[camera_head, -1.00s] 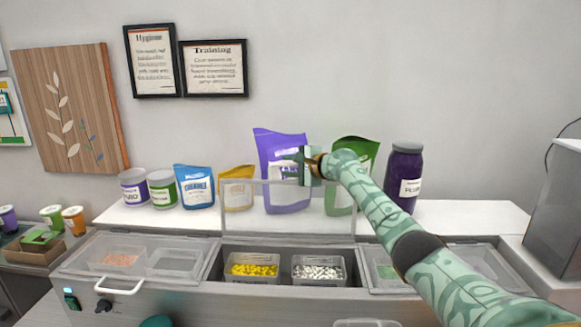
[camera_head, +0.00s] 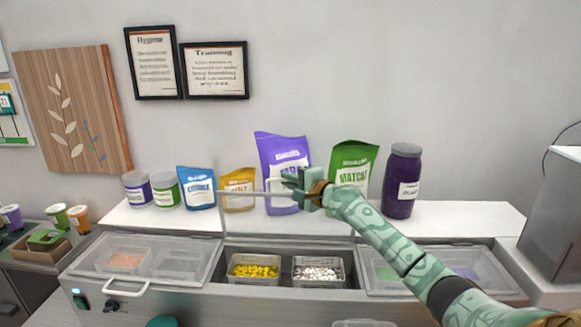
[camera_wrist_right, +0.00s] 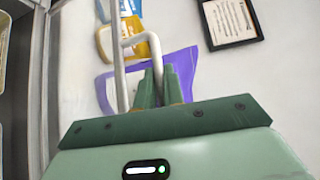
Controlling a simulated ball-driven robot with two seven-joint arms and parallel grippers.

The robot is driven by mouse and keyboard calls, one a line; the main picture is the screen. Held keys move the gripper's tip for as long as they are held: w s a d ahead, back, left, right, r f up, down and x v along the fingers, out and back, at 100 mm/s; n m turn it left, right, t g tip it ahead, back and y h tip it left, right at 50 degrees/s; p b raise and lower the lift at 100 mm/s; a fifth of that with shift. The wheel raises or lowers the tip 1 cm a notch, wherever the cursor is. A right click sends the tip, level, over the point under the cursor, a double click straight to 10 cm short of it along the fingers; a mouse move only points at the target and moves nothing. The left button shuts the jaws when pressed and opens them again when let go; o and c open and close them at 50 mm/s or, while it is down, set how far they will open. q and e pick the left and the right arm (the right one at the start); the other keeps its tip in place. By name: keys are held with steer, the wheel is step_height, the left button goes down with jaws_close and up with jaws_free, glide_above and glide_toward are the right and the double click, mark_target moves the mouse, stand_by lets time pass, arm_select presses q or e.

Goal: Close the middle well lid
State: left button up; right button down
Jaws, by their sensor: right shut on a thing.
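The middle well lid (camera_head: 243,192) is a clear panel with a pale frame, raised and tilted up behind the middle well (camera_head: 226,252). Its handle (camera_wrist_right: 122,75) is a pale bent bar, seen in the wrist view between my fingers. My right gripper (camera_head: 290,184) is shut on that handle at the lid's upper edge. The fingers also show in the wrist view (camera_wrist_right: 158,88). Under the lid, the open well holds a tub of yellow pieces (camera_head: 254,268) and a tub of white pieces (camera_head: 319,270). My left gripper is not in view.
The left well lid (camera_head: 150,262) and right well lid (camera_head: 432,270) lie shut on either side. Behind the lid, a shelf bears a purple bag (camera_head: 277,155), a green bag (camera_head: 354,172), a dark purple jar (camera_head: 403,180) and other packets. My arm passes over the right side.

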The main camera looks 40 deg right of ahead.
steer(key=shift+n+t, duration=0.9)
steer(key=s+a, duration=0.1)
steer(key=s, duration=0.1)
steer(key=s+a+f, duration=0.1)
steer(key=s+a, duration=0.1)
steer(key=shift+a+f+b, duration=0.2)
steer(key=shift+b, duration=0.15)
steer(key=shift+s+a+f+n+t+b, duration=0.3)
steer(key=shift+s+a+n+t, duration=0.15)
steer(key=shift+s+a, duration=0.3)
steer(key=shift+d, duration=0.1)
steer(key=c, duration=1.5)
jaws_free()
steer(key=s+d+f+b, duration=0.2)
steer(key=s, duration=1.4)
steer(key=shift+f+b, duration=0.25)
steer(key=shift+b, duration=0.05)
